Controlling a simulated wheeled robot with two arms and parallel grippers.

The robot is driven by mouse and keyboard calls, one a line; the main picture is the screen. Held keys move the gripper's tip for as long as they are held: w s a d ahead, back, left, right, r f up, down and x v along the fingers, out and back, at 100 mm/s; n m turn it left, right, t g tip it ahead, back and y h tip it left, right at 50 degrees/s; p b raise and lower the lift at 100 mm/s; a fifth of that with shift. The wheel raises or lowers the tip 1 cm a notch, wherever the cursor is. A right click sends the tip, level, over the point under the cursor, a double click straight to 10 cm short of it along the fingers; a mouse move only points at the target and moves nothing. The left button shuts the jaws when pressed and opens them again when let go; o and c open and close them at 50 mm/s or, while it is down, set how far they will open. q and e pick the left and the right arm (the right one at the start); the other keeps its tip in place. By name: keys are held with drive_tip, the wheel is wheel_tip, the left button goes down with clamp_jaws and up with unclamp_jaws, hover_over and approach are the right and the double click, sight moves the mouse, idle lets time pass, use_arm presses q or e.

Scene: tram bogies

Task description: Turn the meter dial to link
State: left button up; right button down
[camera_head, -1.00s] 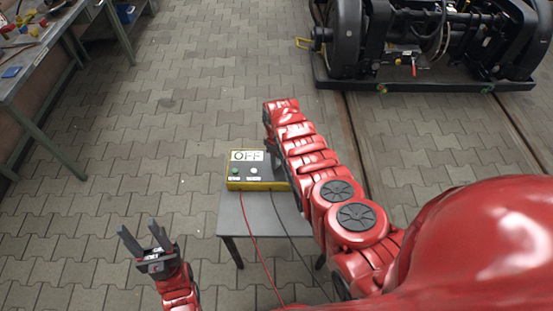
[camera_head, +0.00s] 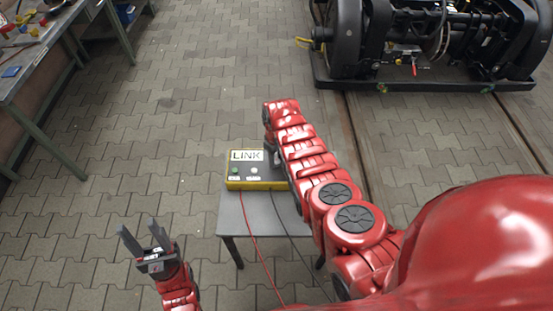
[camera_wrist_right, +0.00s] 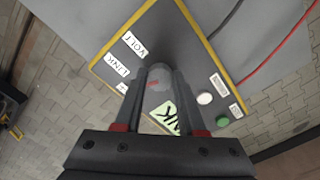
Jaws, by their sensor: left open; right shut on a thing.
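The meter (camera_head: 270,184) is a grey box with yellow edges on a small grey table. Its display (camera_head: 247,155) reads LINK. In the right wrist view the meter's face (camera_wrist_right: 183,55) carries labels VOLT (camera_wrist_right: 119,45) and LINK (camera_wrist_right: 117,66), with another label partly hidden by a finger. My right gripper (camera_wrist_right: 160,82) is shut on the round grey dial (camera_wrist_right: 160,76), which has a small red mark. In the head view my right arm hides the dial and most of that gripper. My left gripper (camera_head: 138,232) is open and empty, left of the table.
The small table (camera_head: 262,218) stands on block paving. A red cable (camera_head: 252,235) and a dark cable (camera_head: 290,240) run from the meter over its front edge. A workbench (camera_head: 48,60) is at the upper left. A black bogie (camera_head: 425,45) stands at the upper right.

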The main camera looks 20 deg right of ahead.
drive_tip(key=shift+m, duration=2.1)
drive_tip(key=c, duration=0.5)
unclamp_jaws()
drive_tip(key=shift+a, duration=0.1)
